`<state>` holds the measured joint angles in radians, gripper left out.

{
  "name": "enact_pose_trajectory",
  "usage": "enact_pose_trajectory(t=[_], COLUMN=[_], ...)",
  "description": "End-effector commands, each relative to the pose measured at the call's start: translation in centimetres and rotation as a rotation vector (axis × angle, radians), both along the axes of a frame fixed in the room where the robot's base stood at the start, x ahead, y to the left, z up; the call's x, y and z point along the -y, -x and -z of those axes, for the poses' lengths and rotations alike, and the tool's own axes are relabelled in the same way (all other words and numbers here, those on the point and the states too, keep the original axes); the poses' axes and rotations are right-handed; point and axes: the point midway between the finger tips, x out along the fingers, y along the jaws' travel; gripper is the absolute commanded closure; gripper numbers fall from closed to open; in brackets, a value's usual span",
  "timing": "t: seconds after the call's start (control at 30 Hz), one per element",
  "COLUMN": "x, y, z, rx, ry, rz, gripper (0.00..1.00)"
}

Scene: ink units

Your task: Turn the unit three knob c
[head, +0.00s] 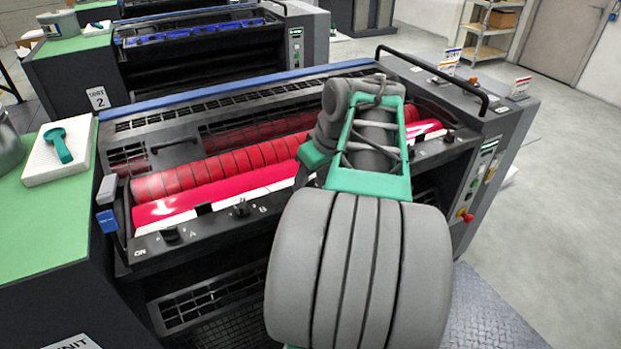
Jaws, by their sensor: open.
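The near press unit (260,235) has a dark front rail below its red ink rollers. Its sign (72,343) reads "UNIT", with the number cut off. Black knobs sit on the rail: one beside the letter A (170,233), one beside B (241,208), and one near the right end (449,136). No knob marked C shows; my arm covers the middle of the rail. My gripper (301,176) is partly visible at the left of my arm, over the rollers and behind the rail, right of knob B. It is open; its fingertips are mostly hidden.
A white pad (60,150) with a teal tool lies on the green left top. A black handrail (440,75) arches over the unit's right side. A red button (465,215) sits on the right panel. Another press (200,50) stands behind. Floor at right is clear.

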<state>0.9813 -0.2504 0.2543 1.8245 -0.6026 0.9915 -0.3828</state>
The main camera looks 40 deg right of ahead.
Motion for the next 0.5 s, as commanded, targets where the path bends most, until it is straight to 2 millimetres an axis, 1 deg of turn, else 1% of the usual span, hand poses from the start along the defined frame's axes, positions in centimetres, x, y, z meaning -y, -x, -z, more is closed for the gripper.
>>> enact_pose_trajectory(t=[0.03, 0.1, 0.2, 0.27, 0.37, 0.5], x=[0.1, 0.1, 0.1, 0.0, -0.1, -0.1], y=[0.3, 0.9, 1.7, 2.1, 2.5, 2.7], z=[-1.0, -2.5, -4.5, -5.4, -6.3, -6.4], rx=[0.003, 0.003, 0.002, 0.001, 0.001, 0.0], ry=[0.004, 0.005, 0.005, 0.003, 0.002, 0.001], rz=[0.004, 0.003, 0.004, 0.002, 0.003, 0.001], gripper=[0.45, 0.45, 0.45, 0.45, 0.45, 0.45])
